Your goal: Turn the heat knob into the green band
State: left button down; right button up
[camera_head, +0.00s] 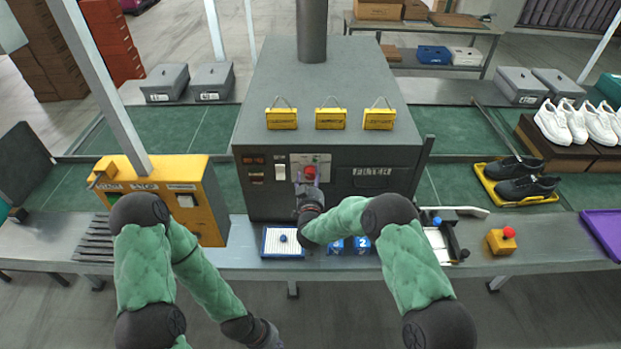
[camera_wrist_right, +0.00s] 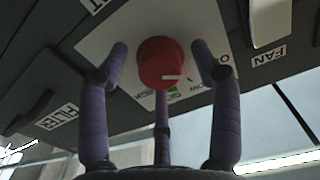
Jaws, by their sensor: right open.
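The red heat knob (camera_wrist_right: 163,62) sticks out of a pale plate (camera_wrist_right: 105,45) on the dark machine front. It also shows in the head view (camera_head: 310,172). A white mark on the knob lies low on its face, right of centre in the wrist view. A small green patch (camera_wrist_right: 172,93) shows on the plate just below the knob, partly hidden by a finger. My right gripper (camera_head: 308,187) is open, its purple fingers spread around the knob with visible gaps at the sides.
A white switch (camera_head: 280,172) sits left of the knob plate. Three yellow tags (camera_head: 330,118) hang on the hood above. A blue-rimmed tray (camera_head: 265,252) and blue numbered blocks (camera_head: 361,244) lie below. A yellow control box (camera_head: 205,205) stands left, a red-button box (camera_head: 500,243) right.

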jog(key=shift+w, duration=0.1)
jog(key=c, duration=1.1)
jog(key=shift+c, duration=0.2)
jog(key=shift+f+m+b, duration=0.1)
jog(key=shift+m+b, duration=0.2)
jog(key=shift+b, duration=0.3)
jog(key=m+b, duration=1.3)
jog(key=b, duration=0.4)
jog(key=shift+f+b, duration=0.1)
jog(key=shift+b, duration=0.2)
jog(key=shift+m+b, duration=1.15)
jog(key=shift+m, duration=0.05)
